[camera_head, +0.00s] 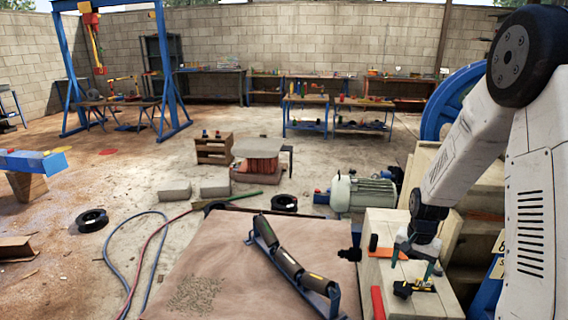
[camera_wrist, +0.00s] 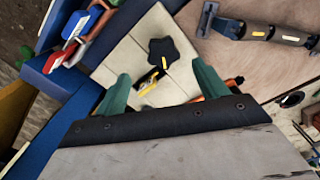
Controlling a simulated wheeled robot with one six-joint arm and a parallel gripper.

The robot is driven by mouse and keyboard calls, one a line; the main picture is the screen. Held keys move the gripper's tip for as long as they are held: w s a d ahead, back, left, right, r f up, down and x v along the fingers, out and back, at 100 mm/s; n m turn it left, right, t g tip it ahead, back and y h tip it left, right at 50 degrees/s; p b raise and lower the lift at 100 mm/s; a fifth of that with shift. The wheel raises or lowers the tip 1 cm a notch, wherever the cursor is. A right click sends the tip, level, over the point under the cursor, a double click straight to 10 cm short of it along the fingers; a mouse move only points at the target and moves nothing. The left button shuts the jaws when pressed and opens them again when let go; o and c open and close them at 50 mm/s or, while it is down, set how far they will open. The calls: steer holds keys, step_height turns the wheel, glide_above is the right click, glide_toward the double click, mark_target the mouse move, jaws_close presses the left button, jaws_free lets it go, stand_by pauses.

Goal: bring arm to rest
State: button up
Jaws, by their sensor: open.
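My gripper (camera_head: 418,268) is at the right in the head view, low over a pale wooden block stand (camera_head: 440,302). In the wrist view its two green fingers stand wide apart, and the gripper (camera_wrist: 160,88) is open with nothing held between them. A black star-shaped knob (camera_wrist: 172,50) lies on the pale wood beyond the fingertips. A small black and yellow piece (camera_wrist: 148,82) shows between the fingers. My arm reaches down from the upper right and hides part of what stands behind it.
A brown-topped table (camera_head: 225,255) with a roller frame (camera_head: 290,265) stands left of the block. A red-handled tool (camera_head: 378,302) and an orange-handled tool (camera_head: 386,252) lie close to the gripper. A motor (camera_head: 362,193) and blue wheel (camera_head: 445,100) stand behind. Open floor (camera_head: 130,185) lies left.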

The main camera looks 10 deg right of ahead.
steer(key=s+a+r+n, duration=0.3)
steer(key=s+a+r, duration=0.2)
steer(key=s+r, duration=0.4)
steer(key=s+a+r+n+t, duration=0.1)
steer(key=s+a+r+n, duration=0.2)
steer(key=s+a+r, duration=0.3)
steer(key=s+a+r+n, duration=0.2)
steer(key=s+a+r, duration=0.3)
steer(key=s+r, duration=0.6)
steer(key=shift+s+a+r+n+t, duration=0.35)
steer(key=shift+a+r+n+t, duration=0.05)
steer(key=shift+r, duration=0.1)
